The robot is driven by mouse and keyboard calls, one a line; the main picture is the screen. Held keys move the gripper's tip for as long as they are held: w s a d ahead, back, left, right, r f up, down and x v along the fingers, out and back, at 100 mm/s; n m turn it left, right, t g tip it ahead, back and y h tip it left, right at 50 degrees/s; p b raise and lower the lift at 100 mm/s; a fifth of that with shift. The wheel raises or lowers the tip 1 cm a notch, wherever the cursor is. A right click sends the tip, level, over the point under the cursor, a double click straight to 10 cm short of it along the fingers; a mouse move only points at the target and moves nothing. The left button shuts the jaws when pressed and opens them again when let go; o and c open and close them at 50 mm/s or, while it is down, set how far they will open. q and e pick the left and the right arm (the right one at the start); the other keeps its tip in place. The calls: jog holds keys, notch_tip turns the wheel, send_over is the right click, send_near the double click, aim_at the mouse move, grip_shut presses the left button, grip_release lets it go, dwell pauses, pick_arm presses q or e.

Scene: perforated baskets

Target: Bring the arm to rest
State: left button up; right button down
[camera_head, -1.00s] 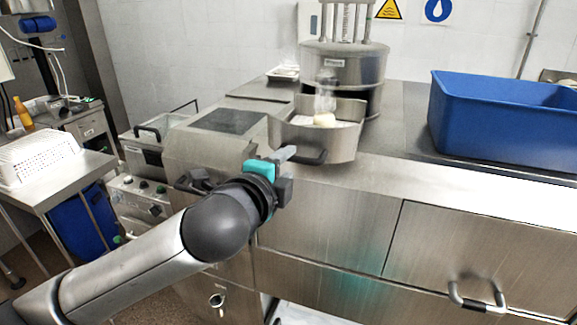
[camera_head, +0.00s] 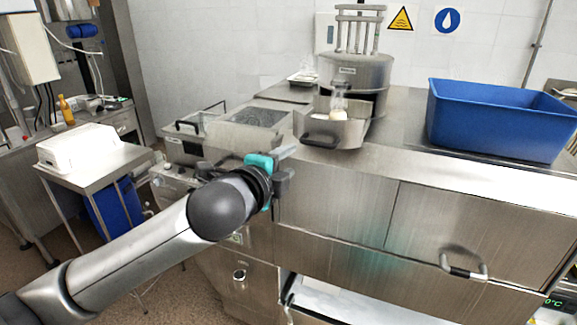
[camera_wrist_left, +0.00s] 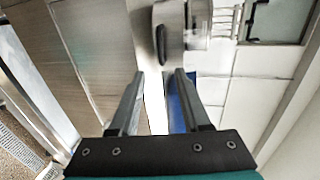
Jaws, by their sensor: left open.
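My left arm comes in from the lower left of the head view. Its gripper (camera_head: 290,160) is in front of the steel counter, level with the counter's top edge. In the left wrist view the two fingers of the left gripper (camera_wrist_left: 162,82) stand apart with nothing between them. A steel basket (camera_head: 330,128) with a dark handle stands on the counter (camera_head: 400,172) beyond the gripper, apart from it. A pale item (camera_head: 341,115) lies in the basket. My right gripper is in neither view.
A blue bin (camera_head: 497,122) stands on the counter at the right. A round steel machine (camera_head: 352,72) stands behind the basket. A fryer-like unit (camera_head: 195,148) is left of it. A side table with a white box (camera_head: 78,146) is at the far left.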

pick_arm(q)
jog(key=shift+w, duration=0.15)
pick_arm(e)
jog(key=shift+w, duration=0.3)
